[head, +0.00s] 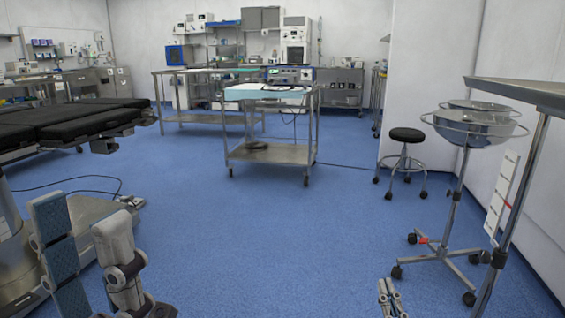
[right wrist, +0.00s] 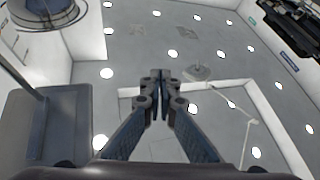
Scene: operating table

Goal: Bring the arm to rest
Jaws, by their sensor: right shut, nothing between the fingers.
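My right gripper (head: 388,297) shows at the bottom edge of the head view, its slim grey fingers together. In the right wrist view the fingers of my right gripper (right wrist: 158,76) point up the picture, tips together, with nothing between them. Behind them that view shows the ceiling. My left arm (head: 115,245) is folded at the lower left of the head view, with white and blue-patterned links. It runs out of the bottom edge, and I see no fingers of its gripper.
A basin stand (head: 470,125) and a table (head: 525,92) stand at the right, near my right gripper. A black stool (head: 406,135) and a steel cart (head: 270,152) stand farther off. An operating table (head: 70,115) is at left. The middle floor (head: 270,235) is clear.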

